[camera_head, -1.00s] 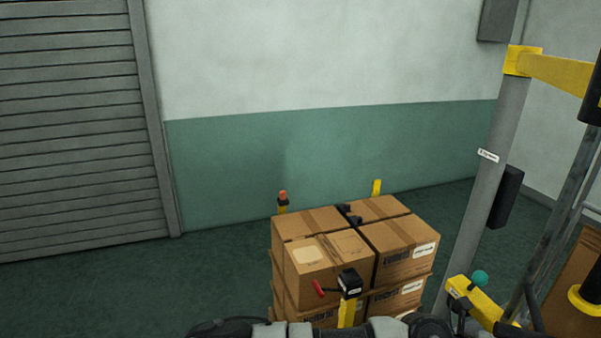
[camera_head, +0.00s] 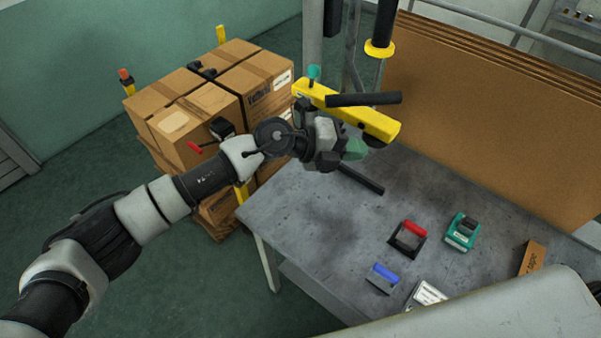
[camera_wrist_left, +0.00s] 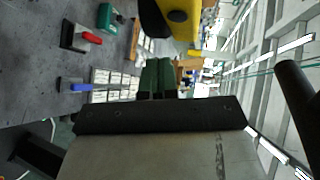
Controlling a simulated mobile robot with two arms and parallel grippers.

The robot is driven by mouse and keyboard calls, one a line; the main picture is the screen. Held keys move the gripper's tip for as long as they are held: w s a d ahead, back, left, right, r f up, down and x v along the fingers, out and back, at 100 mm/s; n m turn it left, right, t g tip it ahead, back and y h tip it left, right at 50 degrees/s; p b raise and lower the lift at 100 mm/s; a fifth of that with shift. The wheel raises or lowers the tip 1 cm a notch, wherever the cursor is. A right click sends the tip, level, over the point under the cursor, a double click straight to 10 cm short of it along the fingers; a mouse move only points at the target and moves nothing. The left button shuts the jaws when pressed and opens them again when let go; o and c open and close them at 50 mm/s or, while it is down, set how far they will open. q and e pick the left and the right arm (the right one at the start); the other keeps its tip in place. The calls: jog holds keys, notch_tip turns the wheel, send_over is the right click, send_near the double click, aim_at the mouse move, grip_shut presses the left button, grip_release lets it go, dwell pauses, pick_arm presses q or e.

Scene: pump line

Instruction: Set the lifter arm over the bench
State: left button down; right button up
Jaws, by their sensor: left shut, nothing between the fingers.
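The yellow lifter arm (camera_head: 376,122) with black handle bars reaches from a grey post over the back left part of the grey bench (camera_head: 330,225). My left gripper (camera_head: 354,149) is shut and empty. In the head view it overlaps the front side of the lifter arm, and my wrist hides part of it. In the left wrist view the closed green fingers (camera_wrist_left: 157,77) point toward the yellow and black end of the lifter arm (camera_wrist_left: 172,20); I cannot tell whether they touch it. The bench (camera_wrist_left: 40,50) also shows there. My right gripper is not in view.
Stacked cartons (camera_head: 205,105) stand left of the bench. On the bench lie a red-handled tool (camera_head: 408,237), a blue-handled tool (camera_head: 382,278), a teal device (camera_head: 462,232) and a small brown box (camera_head: 531,257). Large brown boards (camera_head: 490,110) stand behind.

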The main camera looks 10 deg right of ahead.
pick_arm(q)
jog(key=s+a+r+b, duration=0.1)
jog(key=s+a, duration=0.1)
jog(key=a, duration=0.3)
jog(key=s+a+r+b, duration=0.1)
jog(key=a+r, duration=0.1)
jog(key=a, duration=0.4)
jog(key=shift+s, duration=0.4)
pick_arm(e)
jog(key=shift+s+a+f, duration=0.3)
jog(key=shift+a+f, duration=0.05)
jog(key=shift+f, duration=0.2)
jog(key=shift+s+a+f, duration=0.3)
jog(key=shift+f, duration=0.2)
pick_arm(q)
jog(key=shift+s+a, duration=0.1)
